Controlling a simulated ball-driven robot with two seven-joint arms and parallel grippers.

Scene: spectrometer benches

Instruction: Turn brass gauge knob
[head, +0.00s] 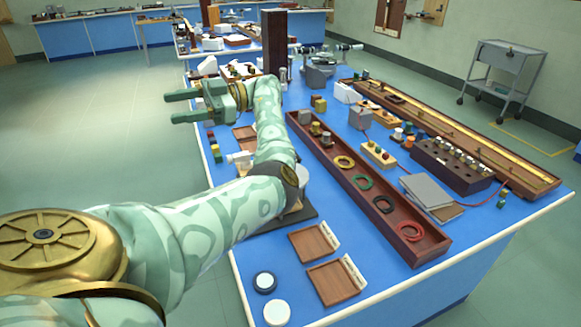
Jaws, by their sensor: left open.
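My left gripper (170,108) is open and empty. Its two green fingers point left, above the far left edge of the blue bench (232,250). My pale green patterned left arm crosses the view from the lower left and covers part of the bench. A device on a dark base (292,221) stands partly hidden behind that arm. I cannot make out a brass gauge knob for certain; it may be hidden or too small. My right gripper is not in view.
A long wooden tray (387,248) holds several coloured rings. To its right are a dark block with several knobs (447,170) and a long wooden rail (500,155). Two small wooden trays (334,283) lie at the front. A grey cart (503,66) stands right. The left floor is clear.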

